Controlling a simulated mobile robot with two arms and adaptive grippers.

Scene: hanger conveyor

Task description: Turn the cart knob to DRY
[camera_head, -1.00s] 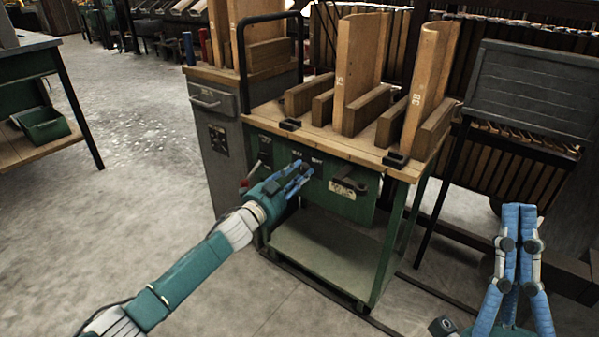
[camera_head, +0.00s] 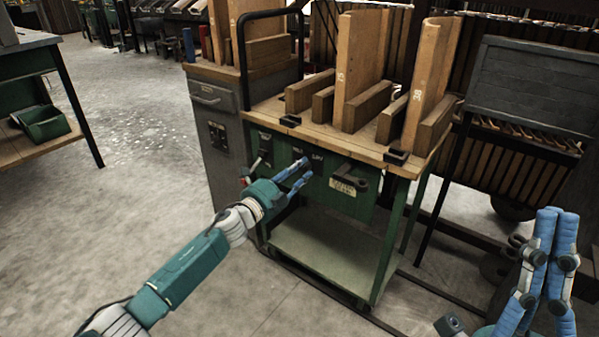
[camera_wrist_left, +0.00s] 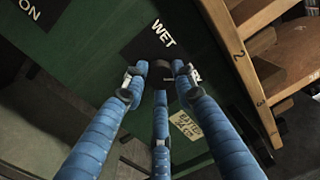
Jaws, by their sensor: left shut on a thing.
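The green cart's front panel (camera_head: 350,205) faces me, with its WET and DRY labels by my left gripper (camera_head: 305,170). In the left wrist view the gripper's blue fingers close around a small dark knob (camera_wrist_left: 161,74) on the panel. The WET label (camera_wrist_left: 164,34) is just above the knob; the label to the right is mostly hidden behind a finger. The fingers cover much of the knob, so I cannot tell where it points. My right gripper (camera_head: 558,212) is shut and empty, pointing up at the lower right, away from the cart.
The cart's wooden top (camera_head: 345,146) carries upright curved boards and blocks. A dark handle (camera_head: 345,178) sticks out of the panel to the right of the knob. A grey cabinet (camera_head: 212,125) stands at the cart's left. The floor at left is clear.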

